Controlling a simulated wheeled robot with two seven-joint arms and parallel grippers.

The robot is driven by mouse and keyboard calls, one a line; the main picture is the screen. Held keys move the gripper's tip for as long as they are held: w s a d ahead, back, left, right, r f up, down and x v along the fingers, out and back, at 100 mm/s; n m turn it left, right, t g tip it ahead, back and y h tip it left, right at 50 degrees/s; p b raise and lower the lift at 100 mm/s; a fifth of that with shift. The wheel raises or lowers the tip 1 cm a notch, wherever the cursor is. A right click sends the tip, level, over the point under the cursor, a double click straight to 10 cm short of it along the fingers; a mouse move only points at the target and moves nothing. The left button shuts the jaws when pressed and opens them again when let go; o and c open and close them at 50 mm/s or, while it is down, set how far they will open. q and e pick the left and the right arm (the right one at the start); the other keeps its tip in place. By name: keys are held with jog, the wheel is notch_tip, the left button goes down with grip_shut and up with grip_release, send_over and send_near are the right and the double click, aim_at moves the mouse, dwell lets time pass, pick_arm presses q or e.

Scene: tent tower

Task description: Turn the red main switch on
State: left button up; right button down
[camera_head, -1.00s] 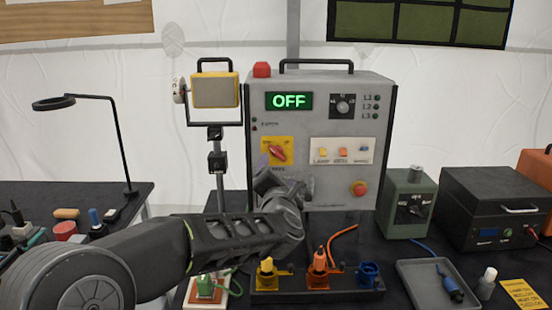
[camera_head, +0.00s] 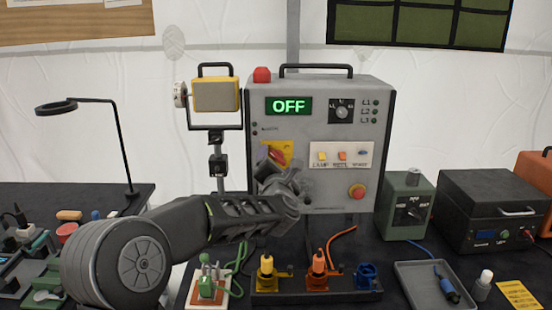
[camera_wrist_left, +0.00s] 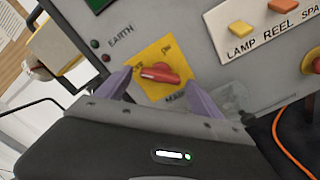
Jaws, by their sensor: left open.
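The red main switch (camera_wrist_left: 160,73) is a rotary knob on a yellow plate (camera_wrist_left: 150,52) on the front of the grey power box. In the head view the switch (camera_head: 277,156) is partly hidden behind my left gripper (camera_head: 274,170). The green display (camera_head: 289,105) above it reads OFF. In the left wrist view my left gripper (camera_wrist_left: 160,90) is open, with one purple finger on each side of the knob. I cannot tell whether the fingers touch it. My right gripper is not in view.
The grey box (camera_head: 225,185) region's lamp stand is left of the panel. A red emergency button (camera_head: 357,190) and a row of small switches (camera_head: 342,155) are on the panel's right. Yellow and orange plugs (camera_head: 318,265) stand below my arm. A grey tray (camera_head: 435,285) lies at right.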

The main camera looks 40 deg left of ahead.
pick_arm(q)
jog(key=shift+w+a, duration=0.2)
jog(key=shift+w, duration=0.05)
jog(key=c, duration=1.4)
